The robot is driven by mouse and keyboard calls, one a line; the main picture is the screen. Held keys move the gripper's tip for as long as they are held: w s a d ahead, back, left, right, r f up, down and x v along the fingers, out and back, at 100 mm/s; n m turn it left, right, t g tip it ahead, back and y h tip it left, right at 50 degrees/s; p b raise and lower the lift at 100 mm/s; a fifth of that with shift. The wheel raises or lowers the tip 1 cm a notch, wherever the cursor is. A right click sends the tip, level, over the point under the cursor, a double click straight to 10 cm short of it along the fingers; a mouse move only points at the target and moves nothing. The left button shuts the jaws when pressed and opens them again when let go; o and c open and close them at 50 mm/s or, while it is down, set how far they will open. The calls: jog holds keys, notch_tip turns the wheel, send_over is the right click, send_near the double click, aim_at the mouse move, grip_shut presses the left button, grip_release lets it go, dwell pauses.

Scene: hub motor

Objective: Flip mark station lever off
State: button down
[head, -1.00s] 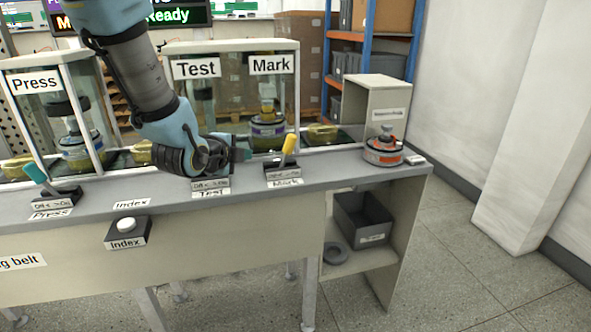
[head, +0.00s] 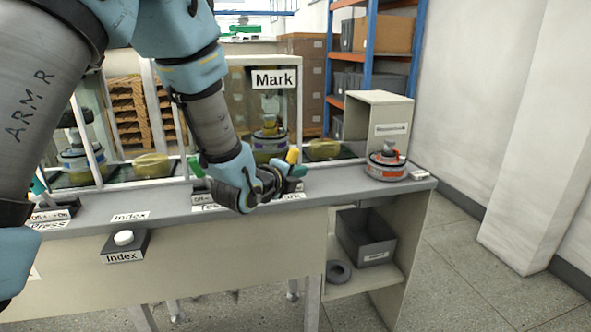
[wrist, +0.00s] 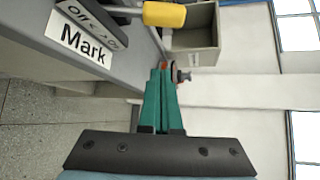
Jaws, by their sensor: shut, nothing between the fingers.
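The Mark lever's yellow handle (head: 292,156) shows just above my gripper in the head view; my gripper hides its base. In the wrist view the yellow handle (wrist: 165,15) is at the top, beside the base with its off/on plate (wrist: 90,22) and the Mark label (wrist: 80,43). My gripper (head: 299,171) is at the bench's front edge, close to the handle on its right side. Its teal fingers (wrist: 162,72) are shut and empty, with a small gap in the picture between fingertips and handle. I cannot tell whether they touch the lever.
The Mark booth (head: 274,78) stands behind the lever. A red and grey hub motor (head: 386,164) sits to the right, in front of a beige box (head: 392,108). The Index button (head: 123,238) is at the front left. A grey bin (head: 366,238) is on the shelf below.

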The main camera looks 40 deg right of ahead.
jog(key=p+x, duration=0.1)
jog(key=x, duration=0.6)
jog(key=w+a+p, duration=0.1)
jog(key=w+a+r, duration=0.1)
jog(key=shift+w+r+p, duration=0.1)
jog(key=shift+w+p, duration=0.25)
jog(key=shift+w+a, duration=0.15)
jog(key=shift+w, duration=0.05)
jog(key=shift+b, duration=0.45)
